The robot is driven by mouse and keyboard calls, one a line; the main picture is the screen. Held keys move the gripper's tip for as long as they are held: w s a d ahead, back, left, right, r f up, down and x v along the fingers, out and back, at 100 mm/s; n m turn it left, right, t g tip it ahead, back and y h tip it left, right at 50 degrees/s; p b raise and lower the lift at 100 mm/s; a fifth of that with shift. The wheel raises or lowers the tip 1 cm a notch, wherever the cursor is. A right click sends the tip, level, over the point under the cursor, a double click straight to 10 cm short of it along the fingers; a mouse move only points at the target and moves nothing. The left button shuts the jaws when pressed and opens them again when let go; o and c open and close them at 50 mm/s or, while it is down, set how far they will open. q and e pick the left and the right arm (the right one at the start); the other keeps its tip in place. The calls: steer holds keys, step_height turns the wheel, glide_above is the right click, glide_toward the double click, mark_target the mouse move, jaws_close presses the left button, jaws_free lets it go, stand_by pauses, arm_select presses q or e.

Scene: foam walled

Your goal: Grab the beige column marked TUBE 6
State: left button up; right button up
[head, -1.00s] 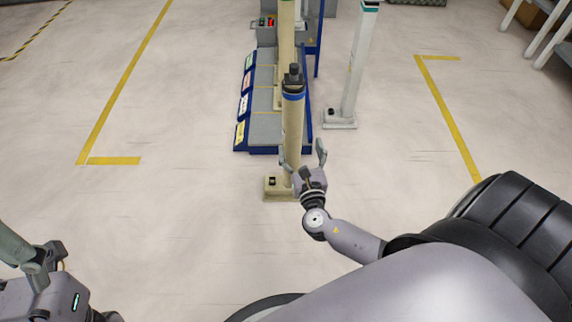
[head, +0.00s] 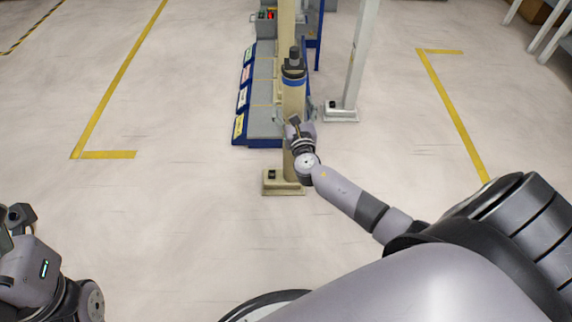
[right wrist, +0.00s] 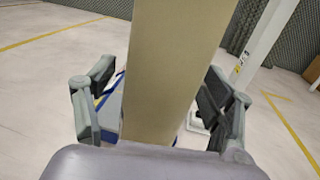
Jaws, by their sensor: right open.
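In the right wrist view the column (right wrist: 172,70) rises between the open fingers of that gripper (right wrist: 158,105), with visible gaps on both sides. My left gripper (head: 20,222) is at the lower left edge, partly cut off and far from the column.
A blue-edged platform (head: 264,125) with coloured labels stands just behind the column. A white post (head: 358,60) on a foot stands to the right. Yellow lines mark the floor, which is open to the left.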

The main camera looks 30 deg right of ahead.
jaws_close()
stand_by(1.0)
steer(key=shift+w+r, duration=0.1)
steer(key=shift+r, duration=0.1)
